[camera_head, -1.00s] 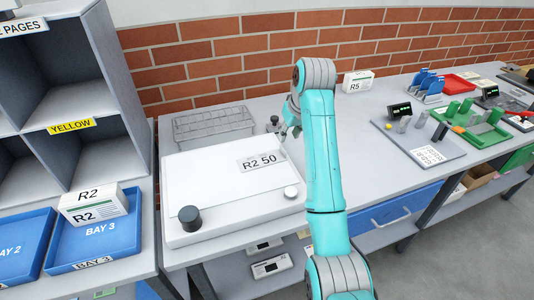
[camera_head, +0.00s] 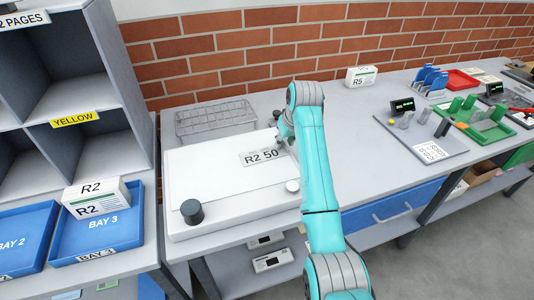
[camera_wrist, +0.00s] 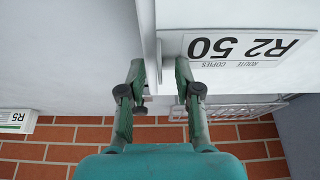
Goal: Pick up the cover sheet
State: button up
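A white sheet labelled "R2 50" (camera_head: 263,156) lies on the white slab (camera_head: 200,165) of the bench unit; I take it as the cover sheet. In the wrist view its printed label (camera_wrist: 243,47) reads upside down, with small "route copies" print. My gripper (camera_head: 285,143) is at the right edge of the slab, close to the label's right end. In the wrist view my gripper (camera_wrist: 160,75) has its two fingers apart, with the pale slab edge between them. The fingertips are near the label's end; whether they touch the sheet is not clear.
An R5 pack (camera_head: 361,76) and a grey tray (camera_head: 425,130) are to the right. Blue bay trays (camera_head: 100,245) are at left.

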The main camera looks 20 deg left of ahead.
grip_shut()
